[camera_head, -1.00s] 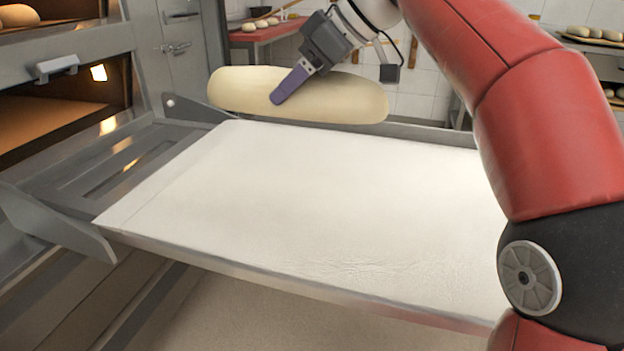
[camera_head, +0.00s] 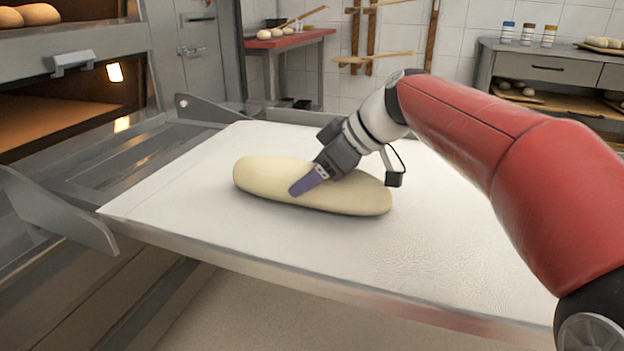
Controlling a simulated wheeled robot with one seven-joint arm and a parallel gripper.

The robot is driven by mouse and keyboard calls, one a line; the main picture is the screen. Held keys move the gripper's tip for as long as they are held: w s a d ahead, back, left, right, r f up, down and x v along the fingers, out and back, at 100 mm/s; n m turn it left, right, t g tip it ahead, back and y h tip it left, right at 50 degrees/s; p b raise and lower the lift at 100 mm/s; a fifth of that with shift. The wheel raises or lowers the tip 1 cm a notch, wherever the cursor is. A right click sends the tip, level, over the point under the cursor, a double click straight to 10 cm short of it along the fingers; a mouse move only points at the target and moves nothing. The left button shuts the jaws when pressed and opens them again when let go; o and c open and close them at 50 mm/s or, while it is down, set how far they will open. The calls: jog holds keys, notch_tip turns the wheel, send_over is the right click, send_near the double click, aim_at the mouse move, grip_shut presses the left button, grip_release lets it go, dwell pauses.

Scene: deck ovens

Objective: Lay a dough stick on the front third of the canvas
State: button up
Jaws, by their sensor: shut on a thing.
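A long pale dough stick (camera_head: 345,197) is at the middle of the white canvas (camera_head: 215,235), lying roughly crosswise, its right end a little nearer. My gripper (camera_head: 308,181) comes in from the upper right and is shut on the dough stick near its middle. One purple finger shows on the near side; the other is hidden behind the dough. The dough's underside is at or very close to the canvas; I cannot tell whether it touches. Bare canvas shows in front of it, to its left and to its right.
The deck oven (camera_head: 75,90) stands at the left, with its lit chamber open. A grey metal bracket (camera_head: 55,210) sticks out at the canvas's left front corner. A red-topped table (camera_head: 290,39) and a grey cabinet (camera_head: 540,72) stand at the back.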

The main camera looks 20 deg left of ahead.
jog(key=shift+f, duration=0.35)
jog(key=shift+f, duration=0.15)
jog(key=o, duration=1.3)
jog(key=shift+d+r, duration=0.25)
jog(key=shift+r, duration=0.25)
jog(key=p+v, duration=0.1)
jog(key=v, duration=1)
jog(key=shift+d+r+p, duration=0.1)
jog(key=shift+p, duration=0.3)
jog(key=shift+s, duration=0.1)
